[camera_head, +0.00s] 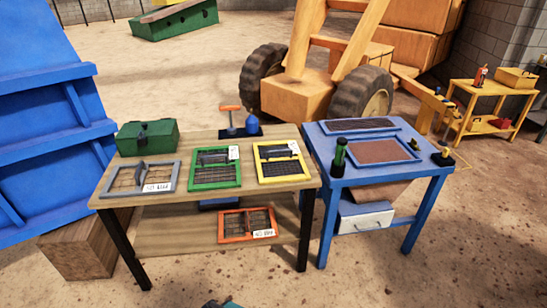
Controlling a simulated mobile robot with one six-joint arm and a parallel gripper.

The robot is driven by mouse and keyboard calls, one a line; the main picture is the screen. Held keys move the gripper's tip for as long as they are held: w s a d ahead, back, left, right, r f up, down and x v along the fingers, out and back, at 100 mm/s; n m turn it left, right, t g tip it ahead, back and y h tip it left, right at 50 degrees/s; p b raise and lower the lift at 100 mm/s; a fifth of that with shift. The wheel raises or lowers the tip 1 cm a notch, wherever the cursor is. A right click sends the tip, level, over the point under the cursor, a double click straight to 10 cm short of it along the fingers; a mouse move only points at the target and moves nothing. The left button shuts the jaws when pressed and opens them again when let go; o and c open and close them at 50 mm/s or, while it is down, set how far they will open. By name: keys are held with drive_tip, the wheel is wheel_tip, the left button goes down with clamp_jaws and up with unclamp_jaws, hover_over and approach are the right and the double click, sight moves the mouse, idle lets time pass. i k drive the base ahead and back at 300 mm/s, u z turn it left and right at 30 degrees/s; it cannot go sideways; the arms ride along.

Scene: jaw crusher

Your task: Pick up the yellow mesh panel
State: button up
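The yellow mesh panel (281,168) lies flat on the right end of the wooden table's top. It has a yellow frame, dark mesh, a dark handle across it and a white label at its upper right corner. Nothing covers it. A green mesh panel (215,175) lies just left of it, and a grey mesh panel (142,178) lies at the table's left end. An orange mesh panel (247,224) lies on the lower shelf. My gripper is not recognisable in this view.
A blue table (385,173) with trays and a green bottle (340,153) stands close on the right.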

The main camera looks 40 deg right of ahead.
sight(293, 148)
drive_tip(key=i, duration=0.9)
drive_tip(key=z, duration=0.05)
